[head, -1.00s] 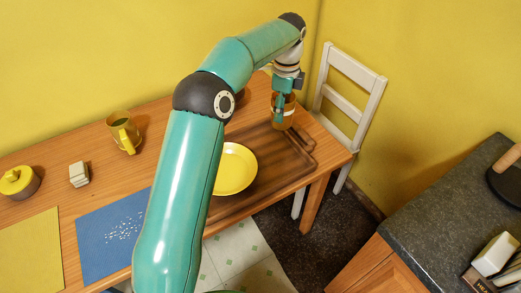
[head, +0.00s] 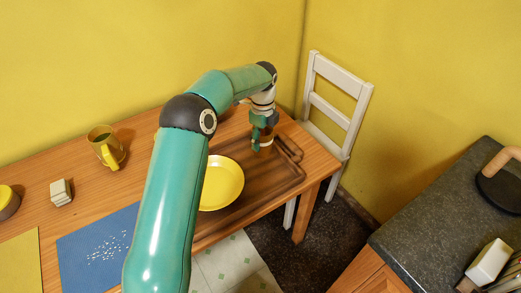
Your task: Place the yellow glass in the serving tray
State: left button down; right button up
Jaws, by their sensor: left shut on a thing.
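The yellow glass (head: 265,152) looks amber and is mostly hidden by my left gripper (head: 262,143), which is shut on it. The glass is over the far right part of the serving tray (head: 262,188), a brown wooden tray with a raised rim. I cannot tell whether the glass touches the tray floor. A yellow plate (head: 221,184) lies on the left part of the tray, partly behind my arm. My right gripper is not in view.
On the table (head: 135,178) stand a yellow mug (head: 106,149), a stack of pale blocks (head: 61,192) and a yellow pot (head: 7,202). Blue (head: 98,246) and yellow (head: 20,262) mats lie in front. A white chair (head: 338,98) is behind the right end.

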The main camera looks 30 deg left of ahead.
aim_at(262, 149)
pick_arm(q)
jog(key=shift+f, duration=2.65)
jog(key=shift+c, duration=1.2)
grip_release()
jog(key=shift+r, duration=0.1)
notch_tip(262, 149, up, 12)
